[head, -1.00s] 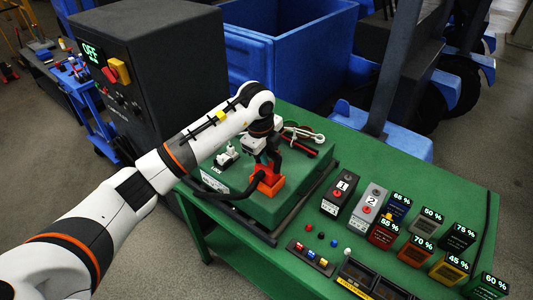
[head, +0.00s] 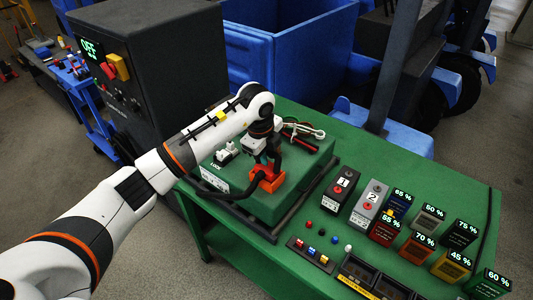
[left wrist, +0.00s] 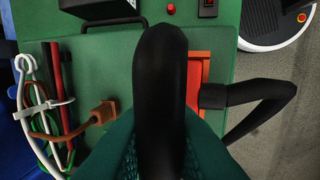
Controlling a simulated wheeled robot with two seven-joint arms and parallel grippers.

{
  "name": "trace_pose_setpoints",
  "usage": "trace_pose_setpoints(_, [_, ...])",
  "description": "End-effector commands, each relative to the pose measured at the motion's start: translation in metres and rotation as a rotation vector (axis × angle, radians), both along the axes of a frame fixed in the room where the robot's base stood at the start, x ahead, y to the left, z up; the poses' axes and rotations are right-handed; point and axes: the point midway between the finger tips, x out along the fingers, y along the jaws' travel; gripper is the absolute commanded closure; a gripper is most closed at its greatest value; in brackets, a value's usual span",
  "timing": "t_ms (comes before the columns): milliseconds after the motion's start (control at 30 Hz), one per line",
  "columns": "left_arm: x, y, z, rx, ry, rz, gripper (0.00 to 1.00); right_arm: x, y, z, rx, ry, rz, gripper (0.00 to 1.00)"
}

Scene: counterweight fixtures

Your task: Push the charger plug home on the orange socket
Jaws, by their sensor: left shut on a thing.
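The orange socket (head: 268,182) stands on top of the green box (head: 232,182). My left gripper (head: 268,164) points down at it and is shut on the charger plug, directly over the socket. The plug is mostly hidden by the fingers in the head view. In the left wrist view, a large black shape (left wrist: 160,90) covers the middle, and part of the orange socket (left wrist: 199,68) shows behind it. A black stub with a cable (left wrist: 245,97) runs out to the right. I cannot tell how deep the plug sits. My right gripper is not in view.
A dark cabinet (head: 155,75) with an OFF display stands at the left. Numbered and percent-marked blocks (head: 342,186) fill the table's right side. A brown plug (left wrist: 103,111) lies nearby.

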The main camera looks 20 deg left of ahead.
Motion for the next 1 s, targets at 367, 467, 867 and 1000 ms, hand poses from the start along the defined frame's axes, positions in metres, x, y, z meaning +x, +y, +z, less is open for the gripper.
trace_pose_setpoints(367, [0.000,0.000,-0.002,0.000,0.001,0.000,0.58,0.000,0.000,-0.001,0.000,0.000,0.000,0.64])
trace_pose_setpoints(467, [0.000,0.000,-0.003,0.000,0.001,0.000,0.58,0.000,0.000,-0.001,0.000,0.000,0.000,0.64])
trace_pose_setpoints(867, [-0.007,0.004,0.040,0.001,-0.004,-0.001,0.58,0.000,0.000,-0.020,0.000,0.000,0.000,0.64])
trace_pose_setpoints(1000, [-0.014,0.005,0.071,0.001,-0.004,-0.001,0.58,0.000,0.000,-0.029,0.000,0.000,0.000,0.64])
